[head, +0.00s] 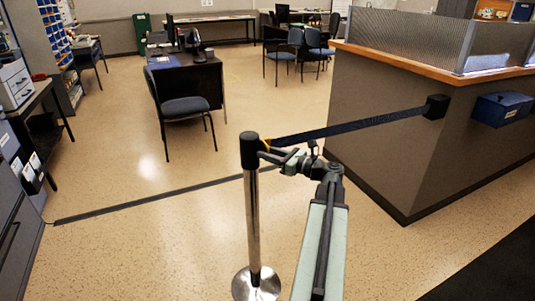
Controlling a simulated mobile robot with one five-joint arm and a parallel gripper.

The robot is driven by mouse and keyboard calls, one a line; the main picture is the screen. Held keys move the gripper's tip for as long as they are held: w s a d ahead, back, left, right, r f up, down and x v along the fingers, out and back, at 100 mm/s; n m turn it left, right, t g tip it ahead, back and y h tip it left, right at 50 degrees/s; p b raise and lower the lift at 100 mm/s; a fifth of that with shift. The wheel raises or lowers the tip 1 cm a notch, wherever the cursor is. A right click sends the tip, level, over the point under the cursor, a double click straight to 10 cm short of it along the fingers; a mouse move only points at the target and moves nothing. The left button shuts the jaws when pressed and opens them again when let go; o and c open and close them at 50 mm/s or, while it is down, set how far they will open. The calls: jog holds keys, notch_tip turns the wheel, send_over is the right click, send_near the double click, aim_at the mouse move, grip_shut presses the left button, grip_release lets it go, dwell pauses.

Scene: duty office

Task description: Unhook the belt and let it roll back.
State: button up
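A dark blue belt (350,128) runs from a black wall unit (437,106) on the counter's side to the black head of a chrome post (252,200). The belt is taut and slopes down slightly to the left. A small yellow piece (266,145) shows at the belt's post end. My gripper (268,153) is at that end, right beside the post head. Its fingers are small here and partly merge with the belt end, so I cannot tell whether they are closed on it. The post stands upright on its round base.
A grey counter (385,140) with a wooden top stands at the right, with a blue box (502,108) on its side. A dark strip (150,202) crosses the floor at the left. A chair (182,108) and desk (190,78) stand behind. The floor between is clear.

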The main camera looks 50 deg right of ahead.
jog(key=shift+c, duration=0.2)
grip_shut()
dwell(1.1)
